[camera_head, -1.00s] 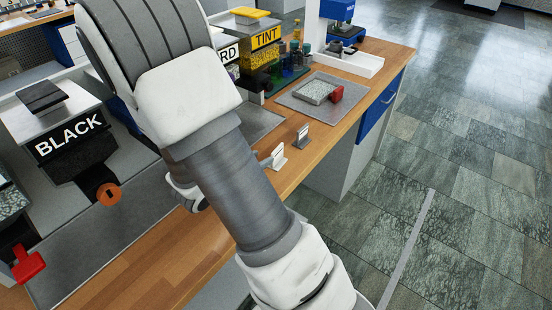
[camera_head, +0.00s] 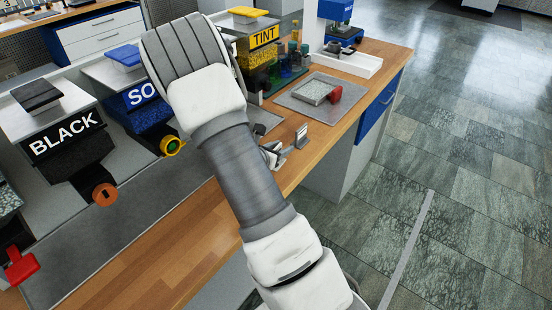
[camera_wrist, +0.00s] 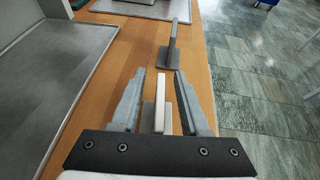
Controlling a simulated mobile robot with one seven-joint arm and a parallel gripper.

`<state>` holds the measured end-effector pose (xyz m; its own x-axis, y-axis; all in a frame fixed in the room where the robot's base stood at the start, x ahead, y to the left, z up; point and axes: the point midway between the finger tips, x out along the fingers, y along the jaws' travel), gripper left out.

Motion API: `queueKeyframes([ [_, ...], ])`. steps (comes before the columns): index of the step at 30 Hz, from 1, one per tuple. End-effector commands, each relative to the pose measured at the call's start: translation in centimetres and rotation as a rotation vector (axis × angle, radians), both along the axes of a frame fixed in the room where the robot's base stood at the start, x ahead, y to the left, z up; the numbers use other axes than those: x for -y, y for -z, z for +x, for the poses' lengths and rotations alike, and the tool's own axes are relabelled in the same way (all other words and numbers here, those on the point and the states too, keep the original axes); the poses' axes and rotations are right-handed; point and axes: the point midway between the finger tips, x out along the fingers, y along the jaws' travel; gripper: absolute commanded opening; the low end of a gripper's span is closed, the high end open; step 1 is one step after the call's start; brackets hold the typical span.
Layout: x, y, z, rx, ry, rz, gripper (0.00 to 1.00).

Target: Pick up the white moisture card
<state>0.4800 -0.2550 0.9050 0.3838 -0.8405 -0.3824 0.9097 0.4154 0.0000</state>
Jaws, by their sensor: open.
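A thin white card (camera_wrist: 161,92) stands upright in a small grey holder (camera_wrist: 149,114), in the middle of the wrist view. My gripper (camera_wrist: 160,71) is open, with one finger to the left of the card and one to the right. Gaps show between the card and both fingers, so it is not gripped. In the head view my gripper (camera_head: 272,151) is mostly hidden behind my arm, near the bench's front edge, and I cannot clearly make out the white card there.
A second upright card (camera_wrist: 174,38), greyer, stands in a holder just beyond; it also shows in the head view (camera_head: 302,135). A grey tray (camera_wrist: 55,75) lies to the left. The wooden bench (camera_head: 160,262) ends at the right above the tiled floor.

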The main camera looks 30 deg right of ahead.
Motion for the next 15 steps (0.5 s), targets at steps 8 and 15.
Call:
queueKeyframes([
  [8, 0.03, 0.02, 0.03, 0.000, 0.000, 0.000, 0.34],
  [15, 0.01, 0.01, 0.03, 0.000, 0.000, 0.000, 0.00],
])
